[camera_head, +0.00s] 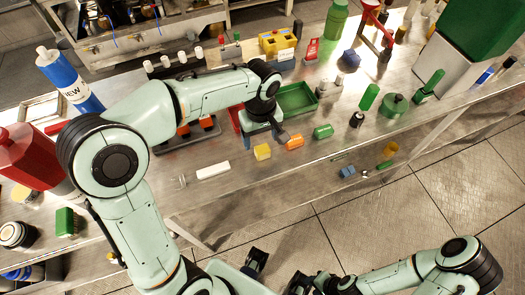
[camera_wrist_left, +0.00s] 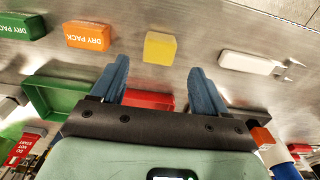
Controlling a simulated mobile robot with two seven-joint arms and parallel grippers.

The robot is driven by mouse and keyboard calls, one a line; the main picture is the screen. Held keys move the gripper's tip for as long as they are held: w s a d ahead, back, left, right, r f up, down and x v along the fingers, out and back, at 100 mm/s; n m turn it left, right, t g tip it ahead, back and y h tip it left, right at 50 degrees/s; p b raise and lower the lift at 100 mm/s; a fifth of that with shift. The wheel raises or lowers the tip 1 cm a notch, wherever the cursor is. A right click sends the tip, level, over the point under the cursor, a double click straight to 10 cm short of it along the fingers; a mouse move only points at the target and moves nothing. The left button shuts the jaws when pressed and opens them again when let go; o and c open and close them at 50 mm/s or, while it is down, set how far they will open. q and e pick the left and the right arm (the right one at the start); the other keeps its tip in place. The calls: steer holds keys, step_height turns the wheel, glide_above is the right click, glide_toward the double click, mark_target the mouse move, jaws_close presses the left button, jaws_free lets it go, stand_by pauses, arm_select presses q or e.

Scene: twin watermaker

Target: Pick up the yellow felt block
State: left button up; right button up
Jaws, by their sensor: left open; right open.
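The yellow felt block (camera_head: 262,152) lies on the metal bench near its front edge, left of an orange block. In the left wrist view the yellow block (camera_wrist_left: 160,48) shows beyond the fingertips, roughly centred between them, and nothing touches it. My right gripper (camera_head: 303,284) is low at the bottom edge of the head view, away from the bench, open and partly cut off.
An orange DRY PACK block (camera_head: 293,141) and a green one (camera_head: 323,131) lie right of the yellow block. A white bar (camera_head: 213,170) lies to its left. A green tray (camera_head: 297,99) and a red tray (camera_wrist_left: 150,100) are behind. Bare metal surrounds the block.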

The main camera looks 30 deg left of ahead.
mark_target(263, 149)
arm_select(q)
steer(key=f, duration=0.5)
steer(key=shift+s+d+f, duration=0.15)
steer(key=shift+d+f, duration=0.15)
steer(key=c, duration=1)
